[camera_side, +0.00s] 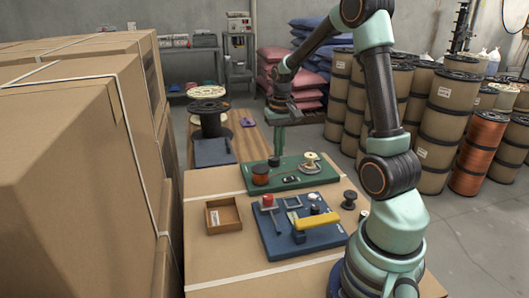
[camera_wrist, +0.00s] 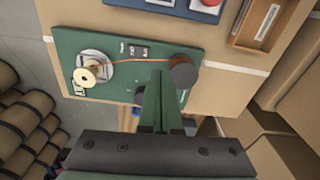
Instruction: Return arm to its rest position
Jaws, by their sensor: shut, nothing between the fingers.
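My gripper (camera_side: 279,149) is raised over the back edge of the green board (camera_side: 248,184), its fingers pointing down. In the wrist view the green fingers (camera_wrist: 158,78) are together and hold nothing. The board also shows in the wrist view (camera_wrist: 110,62). A dark reddish copper spool (camera_side: 261,176) stands on the board's left part in the side view; it also shows in the wrist view (camera_wrist: 183,72). A pale spool (camera_side: 310,158) stands on the board's right part. A copper-coloured wire (camera_wrist: 140,62) runs between the two spools. My fingers appear apart from both.
Large cartons (camera_side: 60,180) rise at left; stacked drums (camera_side: 440,110) stand at right. The air above the boards is fairly clear.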

